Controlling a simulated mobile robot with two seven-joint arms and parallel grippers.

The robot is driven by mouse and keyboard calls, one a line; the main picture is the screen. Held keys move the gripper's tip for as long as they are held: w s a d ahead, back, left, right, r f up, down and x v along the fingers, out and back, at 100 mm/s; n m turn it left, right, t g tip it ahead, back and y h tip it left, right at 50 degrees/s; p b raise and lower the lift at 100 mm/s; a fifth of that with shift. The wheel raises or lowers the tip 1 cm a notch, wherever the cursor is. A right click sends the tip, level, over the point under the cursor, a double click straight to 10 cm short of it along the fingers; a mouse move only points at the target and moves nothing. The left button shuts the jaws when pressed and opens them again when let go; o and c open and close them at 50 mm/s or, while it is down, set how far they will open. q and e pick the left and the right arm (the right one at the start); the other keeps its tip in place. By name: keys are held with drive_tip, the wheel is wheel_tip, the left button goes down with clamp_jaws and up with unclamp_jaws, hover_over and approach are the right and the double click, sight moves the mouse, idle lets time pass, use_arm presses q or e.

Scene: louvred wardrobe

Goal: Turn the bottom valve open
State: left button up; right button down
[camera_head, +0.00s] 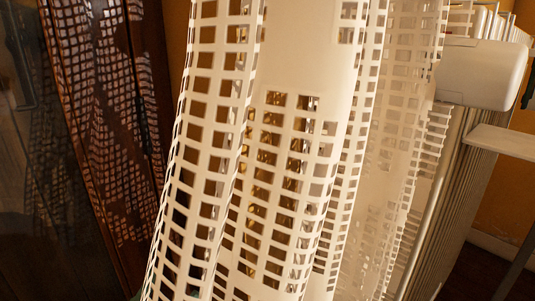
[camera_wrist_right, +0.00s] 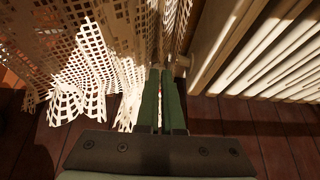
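The bottom valve is not clearly seen in either view. In the right wrist view a small pale fitting (camera_wrist_right: 180,63) shows beside the radiator's lower edge, just past the fingertips; I cannot tell whether it is the valve. My right gripper (camera_wrist_right: 161,72) has two green fingers close together with a narrow gap, pointing toward this fitting. I cannot tell whether they touch it or hold anything. In the head view my right gripper is not identifiable, and my left gripper is not in view.
A large white perforated lattice (camera_head: 215,110) fills the middle of the head view and hides what lies behind. It also hangs left of the gripper in the wrist view (camera_wrist_right: 90,55). A white slatted radiator (camera_head: 455,200) stands at right. Dark plank floor (camera_wrist_right: 270,140) lies below.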

drive_tip(key=shift+s+a+f, duration=0.15)
drive_tip(key=shift+s+f, duration=0.05)
drive_tip(key=shift+s, duration=0.1)
drive_tip(key=shift+s+d+r, duration=0.25)
drive_tip(key=shift+s+d, duration=0.8)
drive_tip(key=shift+s+d+r, duration=0.25)
drive_tip(key=shift+s+d, duration=0.75)
drive_tip(key=shift+s, duration=0.05)
